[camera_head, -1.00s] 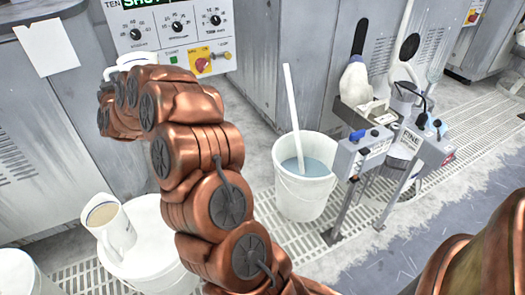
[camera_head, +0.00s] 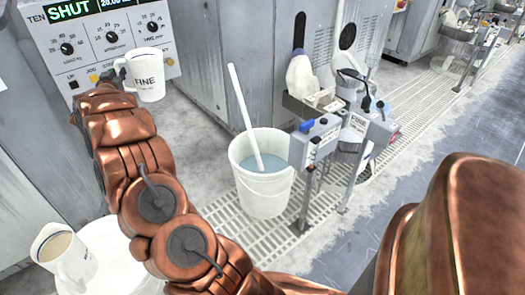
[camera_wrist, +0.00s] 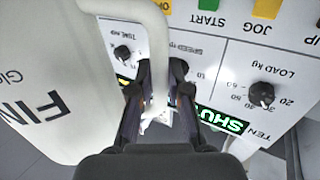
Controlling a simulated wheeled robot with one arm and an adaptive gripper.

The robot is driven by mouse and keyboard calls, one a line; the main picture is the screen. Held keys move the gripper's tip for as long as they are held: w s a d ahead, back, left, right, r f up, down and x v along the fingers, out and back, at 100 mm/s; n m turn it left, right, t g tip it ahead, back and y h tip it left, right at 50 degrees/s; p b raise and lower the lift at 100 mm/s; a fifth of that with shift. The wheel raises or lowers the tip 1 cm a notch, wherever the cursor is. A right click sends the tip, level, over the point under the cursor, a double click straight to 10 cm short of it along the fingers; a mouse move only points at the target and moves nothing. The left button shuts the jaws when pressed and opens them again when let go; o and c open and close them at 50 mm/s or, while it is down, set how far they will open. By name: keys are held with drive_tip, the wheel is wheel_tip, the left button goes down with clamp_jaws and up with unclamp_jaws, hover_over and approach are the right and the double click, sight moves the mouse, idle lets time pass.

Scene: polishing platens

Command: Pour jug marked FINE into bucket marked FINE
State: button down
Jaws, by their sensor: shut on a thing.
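A white jug marked FINE (camera_head: 147,82) is held up, roughly upright, in front of the control panel. My gripper (camera_head: 119,78) is shut on its handle, at the jug's left side in the head view. In the wrist view the fingers (camera_wrist: 158,85) close around the handle, and the jug's side (camera_wrist: 50,85) fills the left. The jug's contents are hidden. A white bucket (camera_head: 263,190) with bluish liquid and a white stick stands on the floor grating, right of and below the jug. I read no mark on it. A FINE label (camera_head: 357,123) shows behind the stands to its right.
Another white jug (camera_head: 68,262) with brownish contents stands at lower left on a round white surface (camera_head: 108,240). Grey box stands (camera_head: 317,140) on posts are close to the bucket's right. The machine panel (camera_head: 85,35) is behind my gripper. The right floor is clear.

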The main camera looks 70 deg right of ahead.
drive_tip(key=s+d+f+m+g+h, duration=0.1)
drive_tip(key=s+d+f+m+g, duration=0.25)
drive_tip(key=s+d, duration=0.4)
drive_tip(key=s+d+f+m+g+h, duration=0.1)
drive_tip(key=s+d+f+m+g, duration=0.25)
drive_tip(key=d, duration=0.65)
drive_tip(key=s+d+f+m+g+b, duration=0.1)
drive_tip(key=s+d+f+g, duration=0.5)
drive_tip(key=s+d+f, duration=0.2)
drive_tip(key=shift+s+d+f+m+g, duration=0.15)
drive_tip(key=shift+s+f+m+g, duration=0.2)
drive_tip(key=shift+s+f, duration=1.1)
drive_tip(key=shift+f, duration=0.1)
